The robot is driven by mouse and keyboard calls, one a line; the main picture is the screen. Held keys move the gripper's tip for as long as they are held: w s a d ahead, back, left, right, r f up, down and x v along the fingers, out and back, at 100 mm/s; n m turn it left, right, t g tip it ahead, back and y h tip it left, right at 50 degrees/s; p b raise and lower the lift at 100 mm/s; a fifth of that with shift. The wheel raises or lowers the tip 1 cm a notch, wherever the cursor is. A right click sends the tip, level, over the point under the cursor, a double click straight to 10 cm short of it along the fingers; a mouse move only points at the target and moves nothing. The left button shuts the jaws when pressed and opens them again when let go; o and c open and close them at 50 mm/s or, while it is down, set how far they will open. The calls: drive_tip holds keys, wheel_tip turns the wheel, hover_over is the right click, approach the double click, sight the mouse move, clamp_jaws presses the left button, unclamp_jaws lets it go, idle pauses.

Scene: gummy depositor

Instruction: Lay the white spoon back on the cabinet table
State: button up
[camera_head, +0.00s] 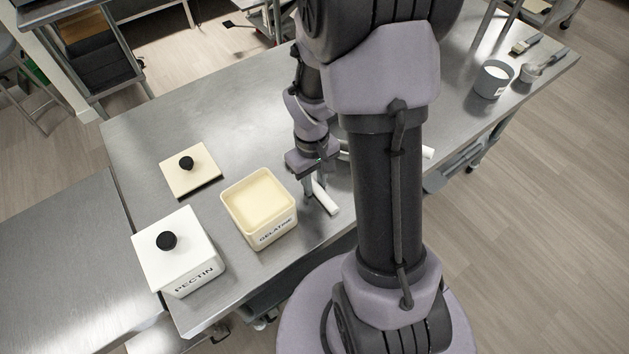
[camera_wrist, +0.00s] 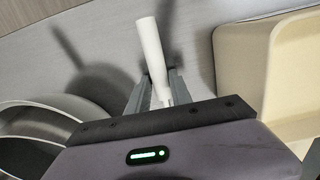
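The white spoon shows in the head view (camera_head: 326,201) as a short white handle at my fingertips, right of the GELATINE box. In the wrist view its handle (camera_wrist: 151,48) sticks out from between my two fingers. My gripper (camera_head: 313,190) is closed around the handle, with a finger against each side in the wrist view (camera_wrist: 160,82). The handle's shadow falls well apart from it, so it appears held above the steel table (camera_head: 285,297). The spoon's scoop end is hidden by the gripper body.
The open cream GELATINE box (camera_head: 264,242) stands close left of my gripper; its lid (camera_head: 190,181) lies behind it. A closed white PECTIN box (camera_head: 178,262) is front left. A white round vessel (camera_wrist: 25,112) is near my gripper. A grey tub (camera_head: 492,83) stands far right.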

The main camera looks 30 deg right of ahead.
drive_tip(key=shift+o, duration=0.7)
drive_tip(key=a+r+m+t+p, duration=0.1)
drive_tip(key=a+r+p, duration=0.15)
drive_tip(key=r, duration=0.65)
drive_tip(key=a+r+p, duration=0.1)
drive_tip(key=r+p, duration=0.2)
drive_tip(key=r, duration=0.6)
drive_tip(key=s+a+r+m+t+y, duration=0.2)
drive_tip(key=s+a+r+t, duration=0.3)
drive_tip(key=s+a+r, duration=0.4)
wheel_tip(320, 180, up, 2)
drive_tip(key=shift+s+a+r+m, duration=0.15)
drive_tip(key=shift+s+a+m, duration=0.05)
drive_tip(key=shift+a+m, duration=0.8)
drive_tip(key=shift+a, duration=0.1)
